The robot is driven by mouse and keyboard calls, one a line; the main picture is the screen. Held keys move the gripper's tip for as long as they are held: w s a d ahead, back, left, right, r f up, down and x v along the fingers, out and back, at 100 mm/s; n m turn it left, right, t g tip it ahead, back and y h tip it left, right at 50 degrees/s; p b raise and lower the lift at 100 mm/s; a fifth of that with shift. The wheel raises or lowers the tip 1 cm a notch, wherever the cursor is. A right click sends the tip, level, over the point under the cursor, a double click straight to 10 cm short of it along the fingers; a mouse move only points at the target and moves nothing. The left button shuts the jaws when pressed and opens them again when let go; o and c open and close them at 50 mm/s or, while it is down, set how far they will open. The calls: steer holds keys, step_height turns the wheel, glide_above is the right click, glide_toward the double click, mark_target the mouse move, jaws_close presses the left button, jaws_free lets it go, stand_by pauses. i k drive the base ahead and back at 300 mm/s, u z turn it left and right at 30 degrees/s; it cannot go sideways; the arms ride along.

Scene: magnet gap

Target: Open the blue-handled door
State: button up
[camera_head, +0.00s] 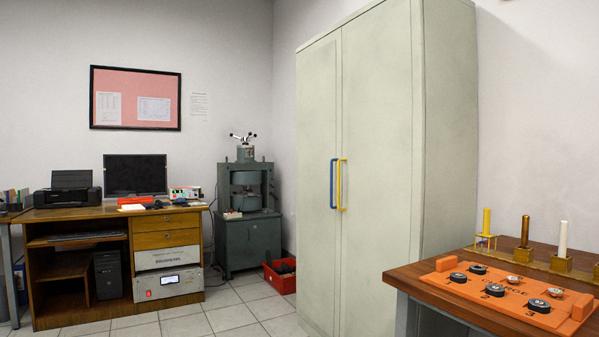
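A tall pale grey-green cabinet (440,120) stands right of centre with two closed doors. The left door (317,110) carries a vertical blue handle (333,184) near the seam between the doors. The right door (375,120) carries a vertical yellow handle (341,186) just beside the blue one. The two handles are close together, at about mid-height of the cabinet. My gripper is not in view.
A wooden table (425,277) with an orange tray (505,287) stands at the right, in front of the cabinet's side. A red bin (281,281) is on the floor left of the cabinet. A desk (90,212) and a press machine (247,215) stand further back. Tiled floor (240,319) lies free at the front left.

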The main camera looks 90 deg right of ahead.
mark_target(319, 66)
steer(key=z, duration=3.15)
